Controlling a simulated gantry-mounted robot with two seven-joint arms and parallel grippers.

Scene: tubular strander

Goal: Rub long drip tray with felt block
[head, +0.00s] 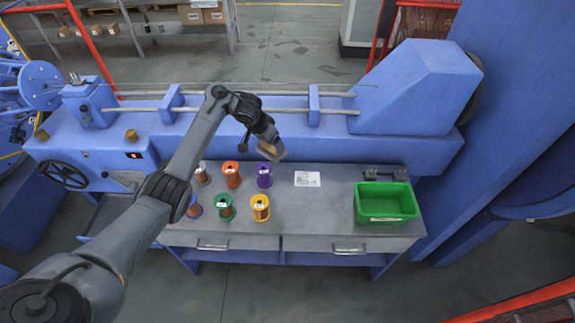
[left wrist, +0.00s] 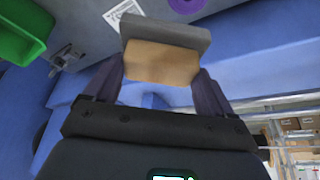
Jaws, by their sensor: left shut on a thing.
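My left gripper (head: 266,137) is shut on the felt block (head: 271,152), which has a tan body and a grey layer. In the left wrist view the block (left wrist: 160,62) sits between the two dark fingers, grey side outward. In the head view it is tilted, above the back edge of the workbench, in front of the blue machine. A long blue bed (head: 225,112) runs along the machine under a metal rod. I cannot tell for sure whether this is the long drip tray, or whether the block touches anything. My right gripper is not in view.
The grey workbench (head: 290,215) holds several wire spools, such as an orange one (head: 232,180) and a purple one (head: 264,180). A white label sheet (head: 307,179) and a green bin (head: 386,203) are to the right. Blue posts (head: 314,105) stand along the rod.

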